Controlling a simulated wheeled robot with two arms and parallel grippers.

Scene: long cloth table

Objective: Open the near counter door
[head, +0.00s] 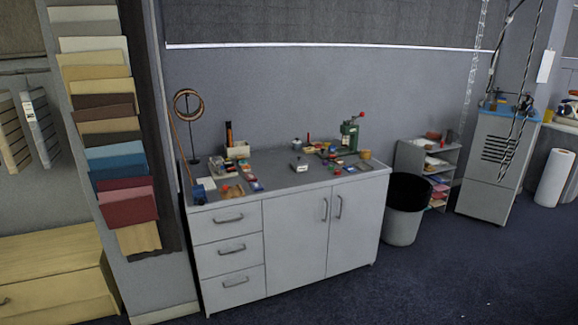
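A light grey counter (284,190) stands against the wall, its top crowded with small items. Its front has a column of three drawers on the left and two doors on the right. The left door (294,247) and the right door (357,226) are both closed. Each has an upright bar handle beside the middle seam: the left handle (325,209) and the right handle (339,207). Which one is the near door I cannot tell for sure. Neither of my grippers shows in the head view.
A dark-lined bin (402,225) stands just right of the counter, with a small shelf (444,160) and a grey cabinet (490,165) beyond. A panel of colour samples (115,165) and a wooden chest (55,270) are on the left. Dark floor (430,285) in front is clear.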

